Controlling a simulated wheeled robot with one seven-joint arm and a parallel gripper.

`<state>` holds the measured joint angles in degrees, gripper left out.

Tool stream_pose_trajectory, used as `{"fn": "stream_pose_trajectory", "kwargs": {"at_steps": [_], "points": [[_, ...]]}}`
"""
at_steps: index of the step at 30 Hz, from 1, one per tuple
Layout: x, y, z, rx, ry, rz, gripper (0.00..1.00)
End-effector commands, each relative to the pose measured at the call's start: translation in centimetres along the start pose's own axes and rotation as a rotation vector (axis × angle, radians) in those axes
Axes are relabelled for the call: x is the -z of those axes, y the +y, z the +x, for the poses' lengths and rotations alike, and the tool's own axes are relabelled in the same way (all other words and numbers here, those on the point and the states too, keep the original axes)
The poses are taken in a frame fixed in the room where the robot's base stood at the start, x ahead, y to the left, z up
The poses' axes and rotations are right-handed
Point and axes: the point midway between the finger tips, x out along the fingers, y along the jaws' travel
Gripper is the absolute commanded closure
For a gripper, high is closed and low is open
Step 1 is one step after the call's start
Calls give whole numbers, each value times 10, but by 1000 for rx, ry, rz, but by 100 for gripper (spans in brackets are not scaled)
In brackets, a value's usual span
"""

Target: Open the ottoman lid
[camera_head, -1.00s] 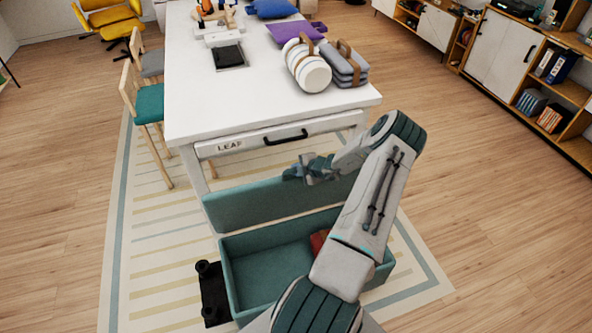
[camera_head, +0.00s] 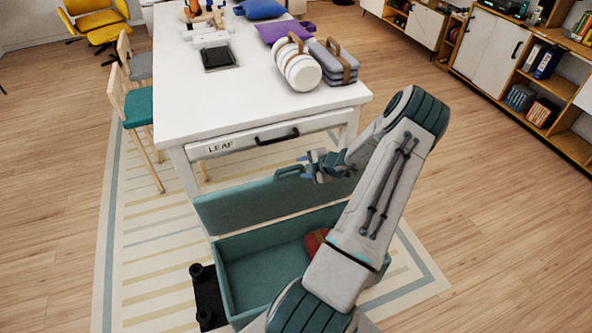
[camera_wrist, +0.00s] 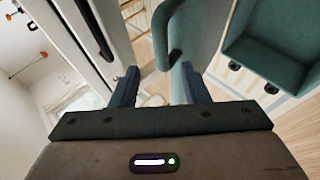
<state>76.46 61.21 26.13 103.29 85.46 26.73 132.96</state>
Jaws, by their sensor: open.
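The teal ottoman (camera_head: 262,272) stands open in front of the white table, with a red item (camera_head: 315,240) inside at its right. Its lid (camera_head: 250,208) stands raised on the table side, tilted up from the box. A teal loop handle (camera_head: 288,171) sticks up at the lid's top edge. My gripper (camera_head: 312,163) is just right of the handle, apart from it. In the wrist view, the open fingers (camera_wrist: 160,88) are spread and the handle (camera_wrist: 166,35) shows beyond them; the box interior (camera_wrist: 270,45) is at upper right.
The white table (camera_head: 245,95) with a drawer marked LEAF (camera_head: 250,142) stands close behind the lid. A black object (camera_head: 208,298) is on the rug left of the ottoman. Chairs (camera_head: 138,108) line the table's left side. Open floor lies to the right.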

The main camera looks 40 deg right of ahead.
Motion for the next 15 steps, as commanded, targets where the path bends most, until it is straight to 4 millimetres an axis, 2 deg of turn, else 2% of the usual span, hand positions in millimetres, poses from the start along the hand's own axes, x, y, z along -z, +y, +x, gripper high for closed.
{"fn": "stream_pose_trajectory", "kwargs": {"at_steps": [6, 15], "points": [[0, 0, -32, -1, -1, -1, 59], [0, 0, -45, -1, 1, -1, 59]]}}
